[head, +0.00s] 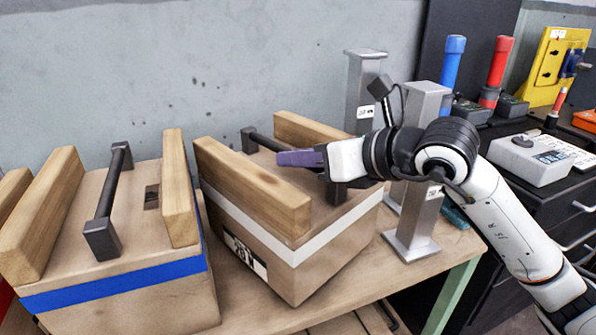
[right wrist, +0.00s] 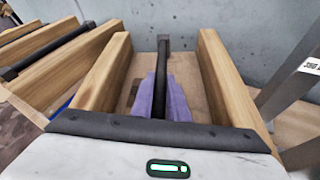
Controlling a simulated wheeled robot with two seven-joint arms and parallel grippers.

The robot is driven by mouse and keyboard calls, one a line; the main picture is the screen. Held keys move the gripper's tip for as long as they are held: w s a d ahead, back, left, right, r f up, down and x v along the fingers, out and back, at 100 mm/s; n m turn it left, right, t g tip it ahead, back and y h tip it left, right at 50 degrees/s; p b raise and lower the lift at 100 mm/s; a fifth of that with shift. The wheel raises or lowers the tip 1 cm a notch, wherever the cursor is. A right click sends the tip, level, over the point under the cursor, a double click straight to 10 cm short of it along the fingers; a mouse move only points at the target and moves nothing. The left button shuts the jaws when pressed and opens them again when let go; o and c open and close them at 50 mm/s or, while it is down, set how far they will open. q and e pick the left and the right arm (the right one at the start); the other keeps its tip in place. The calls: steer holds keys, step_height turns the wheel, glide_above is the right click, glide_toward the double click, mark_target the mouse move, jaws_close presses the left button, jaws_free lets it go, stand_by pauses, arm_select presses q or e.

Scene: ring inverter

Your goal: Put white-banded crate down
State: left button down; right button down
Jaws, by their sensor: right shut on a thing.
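The white-banded crate (head: 232,213) is a wooden box with a white stripe, two raised wooden beams on top and a black bar handle (head: 264,141) between them. It is at or just above the wooden table (head: 412,283), turned at an angle; I cannot tell whether its underside touches. My right gripper (head: 290,158), with purple fingers, is shut on the handle. In the right wrist view the purple fingers (right wrist: 160,100) sit either side of the black handle (right wrist: 163,50). My left gripper is not in view.
A blue-banded crate (head: 115,285) stands close on the left. Grey metal posts (head: 411,220) stand just right of the white-banded crate. A grey wall (head: 200,70) is behind. A black cabinet (head: 560,205) with tools and devices is at right.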

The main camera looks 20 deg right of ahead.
steer(key=shift+f, duration=1)
steer(key=shift+f, duration=0.15)
steer(key=c, duration=1.7)
jaws_free()
steer(key=shift+f, duration=0.15)
steer(key=shift+r, duration=0.2)
steer(key=b+v, duration=0.1)
steer(key=v, duration=0.9)
steer(key=shift+s+d+f, duration=0.1)
steer(key=shift+s+f, duration=0.05)
steer(key=shift+v, duration=0.9)
